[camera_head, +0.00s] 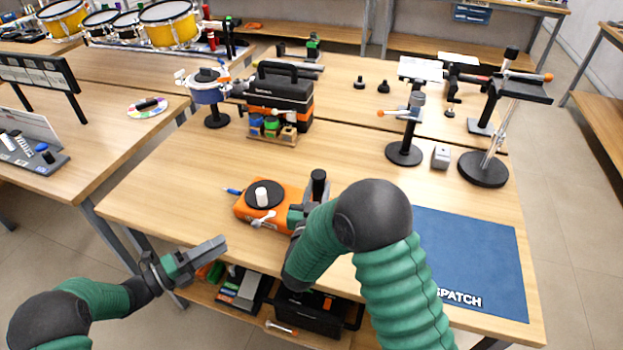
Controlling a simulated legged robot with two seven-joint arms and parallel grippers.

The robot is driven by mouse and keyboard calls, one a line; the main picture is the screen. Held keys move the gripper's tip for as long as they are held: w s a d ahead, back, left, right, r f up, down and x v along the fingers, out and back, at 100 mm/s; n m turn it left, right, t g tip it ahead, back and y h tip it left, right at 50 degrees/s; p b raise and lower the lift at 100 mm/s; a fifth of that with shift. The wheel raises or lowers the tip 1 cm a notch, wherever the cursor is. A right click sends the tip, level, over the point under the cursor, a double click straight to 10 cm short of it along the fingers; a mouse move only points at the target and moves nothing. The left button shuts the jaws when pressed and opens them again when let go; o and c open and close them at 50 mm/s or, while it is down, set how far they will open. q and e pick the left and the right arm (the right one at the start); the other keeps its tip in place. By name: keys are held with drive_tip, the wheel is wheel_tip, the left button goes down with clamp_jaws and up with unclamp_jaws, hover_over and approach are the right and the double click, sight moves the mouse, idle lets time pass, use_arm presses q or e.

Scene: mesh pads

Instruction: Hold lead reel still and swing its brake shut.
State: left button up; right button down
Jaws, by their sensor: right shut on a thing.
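The lead reel is an orange box (241,211) with a black disc and a white knob on top. It sits near the front edge of the wooden table. A small pale lever (263,220), which looks like the brake, sticks out at its front. My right gripper (297,214) is at the reel's right end and shut on it; my arm hides much of the contact. An upright black grip (319,184) stands beside that gripper. My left gripper (222,243) is apart from the reel, in front of the table edge and lower left; its finger gap is not clear.
A blue mat (470,255) lies at the table's right. A black toolbox (285,85), a blue pot on a stand (208,92) and several stands (404,154) are farther back. A shelf with trays lies under the front edge.

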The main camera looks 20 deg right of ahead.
sight(255, 224)
use_arm(q)
drive_tip(key=shift+o, duration=0.2)
